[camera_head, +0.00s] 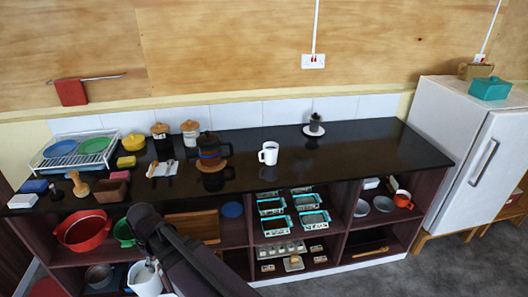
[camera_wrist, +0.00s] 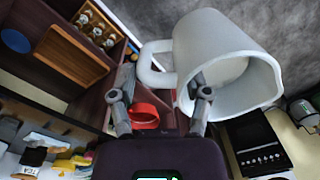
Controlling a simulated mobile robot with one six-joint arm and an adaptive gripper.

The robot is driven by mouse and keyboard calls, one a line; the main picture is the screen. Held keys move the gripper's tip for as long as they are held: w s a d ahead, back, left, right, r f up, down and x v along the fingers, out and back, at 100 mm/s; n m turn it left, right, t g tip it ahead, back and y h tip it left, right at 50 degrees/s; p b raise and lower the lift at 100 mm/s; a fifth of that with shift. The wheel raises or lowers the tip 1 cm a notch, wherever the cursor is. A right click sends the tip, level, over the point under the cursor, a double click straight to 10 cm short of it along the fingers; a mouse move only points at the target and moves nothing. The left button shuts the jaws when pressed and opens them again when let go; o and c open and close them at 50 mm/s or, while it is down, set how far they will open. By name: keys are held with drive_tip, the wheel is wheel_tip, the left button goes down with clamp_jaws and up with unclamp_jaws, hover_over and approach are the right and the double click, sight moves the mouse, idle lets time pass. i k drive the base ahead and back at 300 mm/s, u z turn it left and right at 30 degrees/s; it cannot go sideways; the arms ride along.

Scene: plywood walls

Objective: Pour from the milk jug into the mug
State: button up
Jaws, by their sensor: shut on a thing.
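The white milk jug (camera_head: 146,280) is low at the front of the counter in the head view, partly cut off by the lower edge and partly hidden by my dark arm. In the wrist view the jug (camera_wrist: 225,55) fills the upper right, its handle toward the left and its open mouth toward the right. My gripper (camera_wrist: 165,88) is shut on the jug near its handle; the exact contact is hard to see. A white mug (camera_head: 268,153) stands upright on the black counter, well apart from the jug. Its inside is too small to judge.
The black counter (camera_head: 340,145) has clear room right of the mug. A dark pot (camera_head: 210,150) on a round board stands left of the mug. A small dark item on a white saucer (camera_head: 314,130) is behind right. Shelves below hold a red colander (camera_head: 82,232) and teal trays (camera_head: 274,225).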

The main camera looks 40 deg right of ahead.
sight(270, 151)
drive_tip(key=k, duration=0.8)
drive_tip(key=z, duration=0.85)
drive_tip(key=i, duration=0.75)
drive_tip(key=u, duration=0.05)
